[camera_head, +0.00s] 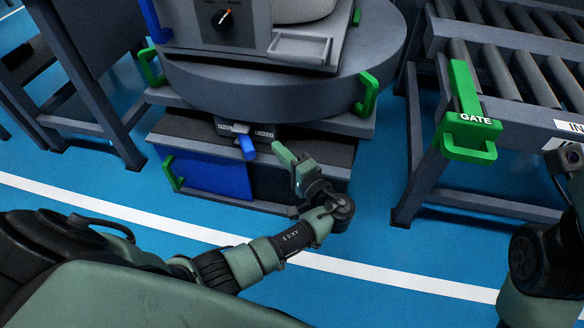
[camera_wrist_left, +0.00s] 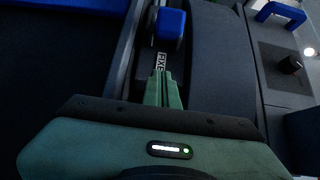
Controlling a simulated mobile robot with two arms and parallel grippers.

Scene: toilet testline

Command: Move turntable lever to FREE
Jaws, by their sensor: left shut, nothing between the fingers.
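The turntable lever (camera_head: 246,147) has a blue handle and sticks out below the round grey turntable (camera_head: 270,92), between two small label plates. The label lettering is too small to read surely in the head view. My left gripper (camera_head: 284,153) is shut and empty, a little right of the lever; in the wrist view its fingers (camera_wrist_left: 163,86) are together. Contact with the lever cannot be told. My right gripper is out of view.
Green handles (camera_head: 368,93) stick out around the turntable. A blue panel (camera_head: 213,175) fills the base's lower left. A roller conveyor with a green GATE handle (camera_head: 468,135) stands at right. Blue floor (camera_head: 375,225) with a white line lies open in front.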

